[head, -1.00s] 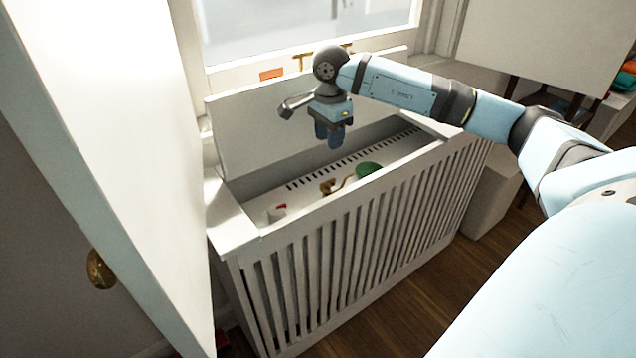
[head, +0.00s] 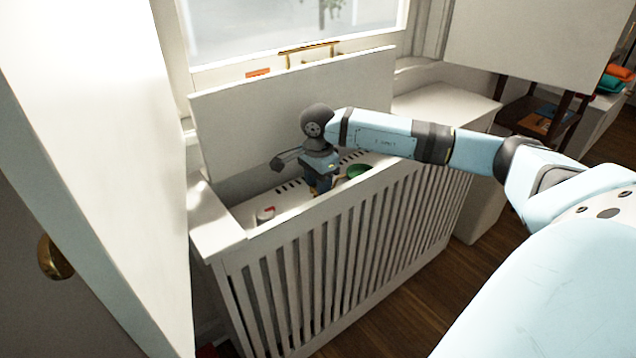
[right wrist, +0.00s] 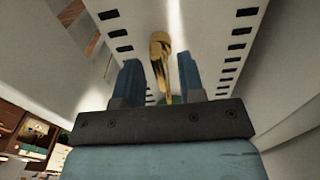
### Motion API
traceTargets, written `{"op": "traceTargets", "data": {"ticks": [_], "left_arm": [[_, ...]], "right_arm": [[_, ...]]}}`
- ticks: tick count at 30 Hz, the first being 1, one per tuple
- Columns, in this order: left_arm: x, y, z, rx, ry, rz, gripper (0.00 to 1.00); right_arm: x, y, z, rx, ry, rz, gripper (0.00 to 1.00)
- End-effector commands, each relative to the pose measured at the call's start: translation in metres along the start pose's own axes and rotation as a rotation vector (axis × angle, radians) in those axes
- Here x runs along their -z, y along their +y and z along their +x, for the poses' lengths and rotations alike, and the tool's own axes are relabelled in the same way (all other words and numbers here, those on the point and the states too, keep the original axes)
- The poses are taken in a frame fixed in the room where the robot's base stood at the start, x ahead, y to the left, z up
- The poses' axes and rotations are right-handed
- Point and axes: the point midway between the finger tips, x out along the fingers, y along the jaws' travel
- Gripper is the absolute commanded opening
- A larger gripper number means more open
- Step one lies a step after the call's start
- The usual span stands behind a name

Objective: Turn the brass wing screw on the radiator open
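The brass wing screw (right wrist: 160,55) shows in the right wrist view, edge-on between my two blue fingers. It stands on the white slotted radiator top. My right gripper (head: 321,188) is open, its fingers on either side of the screw with gaps visible; I see no contact. In the head view the gripper is down inside the radiator cover (head: 222,232) and hides most of the screw. My left gripper is not in view.
A green round part (head: 358,170) lies just right of the gripper. A small white and red piece (head: 265,213) is at the left inside the cover. The raised lid panel (head: 290,110) stands behind, and the slatted front (head: 350,245) is in front.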

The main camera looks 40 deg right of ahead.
Motion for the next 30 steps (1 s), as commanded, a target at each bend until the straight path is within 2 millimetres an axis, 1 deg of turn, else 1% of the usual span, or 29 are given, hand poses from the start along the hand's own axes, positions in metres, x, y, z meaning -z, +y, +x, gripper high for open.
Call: {"op": "traceTargets", "data": {"ticks": [3, 4, 5, 6, 8, 9, 20, 26, 30], "left_arm": [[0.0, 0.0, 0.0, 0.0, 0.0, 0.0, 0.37], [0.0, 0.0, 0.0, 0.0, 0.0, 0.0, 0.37], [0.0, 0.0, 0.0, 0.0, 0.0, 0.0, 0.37], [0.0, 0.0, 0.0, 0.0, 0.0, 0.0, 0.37], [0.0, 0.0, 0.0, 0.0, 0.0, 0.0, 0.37], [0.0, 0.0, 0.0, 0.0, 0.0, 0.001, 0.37], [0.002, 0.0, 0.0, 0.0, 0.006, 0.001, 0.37], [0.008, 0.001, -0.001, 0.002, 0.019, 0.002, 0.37], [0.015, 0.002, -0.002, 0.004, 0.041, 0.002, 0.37]], "right_arm": [[0.0, 0.0, 0.0, 0.0, 0.0, 0.0, 0.36], [0.0, 0.0, 0.0, 0.0, 0.0, 0.0, 0.32], [0.0, 0.0, 0.0, 0.0, 0.0, 0.0, 0.25], [0.0, 0.0, 0.0, 0.0, 0.0, 0.0, 0.15], [0.0, 0.0, 0.0, 0.0, 0.0, 0.0, 0.02], [0.0, 0.0, 0.0, 0.0, 0.0, 0.0, 0.0], [0.0, 0.0, -0.001, -0.001, -0.001, -0.033, 0.0], [0.0, 0.0, -0.002, 0.0, -0.001, -0.132, 0.0], [-0.001, 0.0, -0.003, -0.001, -0.001, -0.243, 0.0]]}}
